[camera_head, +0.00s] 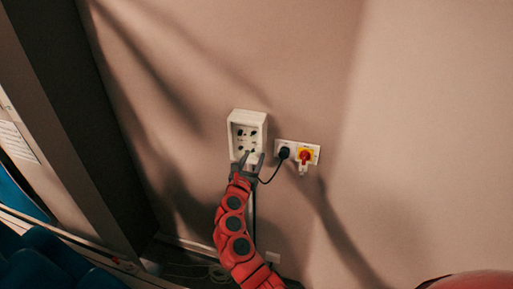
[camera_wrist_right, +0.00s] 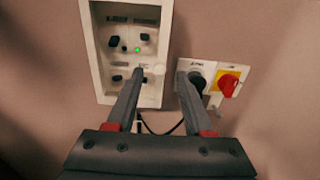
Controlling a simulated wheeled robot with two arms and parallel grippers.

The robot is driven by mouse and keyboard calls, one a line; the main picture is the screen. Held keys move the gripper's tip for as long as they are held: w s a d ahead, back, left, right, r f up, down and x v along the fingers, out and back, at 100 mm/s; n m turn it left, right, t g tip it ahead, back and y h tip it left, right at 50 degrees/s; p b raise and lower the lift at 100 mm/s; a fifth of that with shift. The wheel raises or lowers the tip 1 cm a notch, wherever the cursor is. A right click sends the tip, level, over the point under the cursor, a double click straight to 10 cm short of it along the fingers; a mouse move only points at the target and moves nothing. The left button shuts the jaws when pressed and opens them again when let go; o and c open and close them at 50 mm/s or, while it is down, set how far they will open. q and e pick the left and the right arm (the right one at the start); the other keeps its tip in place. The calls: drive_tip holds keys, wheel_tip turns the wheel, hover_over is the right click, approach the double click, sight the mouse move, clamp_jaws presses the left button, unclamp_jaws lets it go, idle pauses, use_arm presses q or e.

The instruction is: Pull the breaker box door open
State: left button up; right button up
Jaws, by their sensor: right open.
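The white breaker box (camera_head: 233,117) is mounted on the wall; its front shows dark switches and, in the right wrist view (camera_wrist_right: 97,65), a lit green light. I cannot tell whether a clear door covers the front. A small pale round knob (camera_wrist_right: 160,69) shows near its lower right edge. My right gripper (camera_head: 247,158) is at the lower part of the box, open and empty. In the right wrist view its fingers (camera_wrist_right: 160,75) lie either side of the knob in the picture; contact cannot be told. My left gripper is not in view.
Right of the box is a wall plate (camera_head: 281,144) with a black plug and a red rotary switch (camera_head: 305,156) on yellow. A black cable hangs below. A dark door frame (camera_head: 70,110) and blue seats (camera_head: 45,260) are at left. The wall at right is bare.

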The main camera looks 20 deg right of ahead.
sight(257, 150)
drive_tip(key=shift+x, duration=1.9)
drive_tip(key=shift+c, duration=0.2)
clamp_jaws()
